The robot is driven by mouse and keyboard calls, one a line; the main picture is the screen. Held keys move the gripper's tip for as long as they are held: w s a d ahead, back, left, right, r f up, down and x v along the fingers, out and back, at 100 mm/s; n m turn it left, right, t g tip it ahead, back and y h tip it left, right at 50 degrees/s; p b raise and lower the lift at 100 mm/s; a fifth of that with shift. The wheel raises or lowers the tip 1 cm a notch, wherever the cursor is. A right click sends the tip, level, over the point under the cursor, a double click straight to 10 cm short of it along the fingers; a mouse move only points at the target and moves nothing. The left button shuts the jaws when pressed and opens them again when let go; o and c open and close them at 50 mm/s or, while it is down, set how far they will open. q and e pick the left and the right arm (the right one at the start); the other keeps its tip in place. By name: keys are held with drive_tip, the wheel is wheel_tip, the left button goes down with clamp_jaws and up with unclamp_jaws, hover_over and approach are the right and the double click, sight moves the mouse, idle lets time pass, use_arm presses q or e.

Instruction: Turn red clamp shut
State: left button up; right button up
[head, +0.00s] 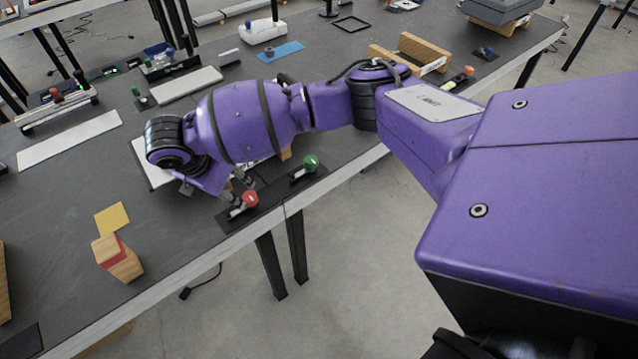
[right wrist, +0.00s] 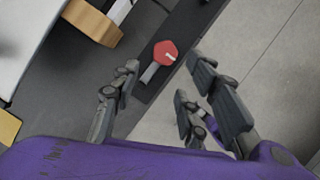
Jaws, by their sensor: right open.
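The red clamp (head: 250,198) has a red knob and a grey lever on a black base plate near the table's front edge. It also shows in the right wrist view (right wrist: 165,53), just ahead of my fingers. My right gripper (head: 240,186) is next to the red clamp in the head view. In the right wrist view my right gripper (right wrist: 160,88) is open, with its fingers apart on either side of the space before the lever. Nothing is between the fingertips. My left gripper is not in view.
A wooden block (head: 118,259) and a yellow square (head: 112,219) lie to the left. A wooden piece (right wrist: 92,20) is close by. Beyond the table edge is open floor.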

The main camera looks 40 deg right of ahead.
sight(247, 195)
drive_tip(key=x, duration=0.7)
drive_tip(key=shift+d+f+b, duration=0.2)
drive_tip(key=shift+d+b, duration=0.1)
drive_tip(key=shift+b, duration=0.05)
drive_tip(key=shift+w+r, duration=0.1)
drive_tip(key=shift+r, duration=0.05)
clamp_jaws()
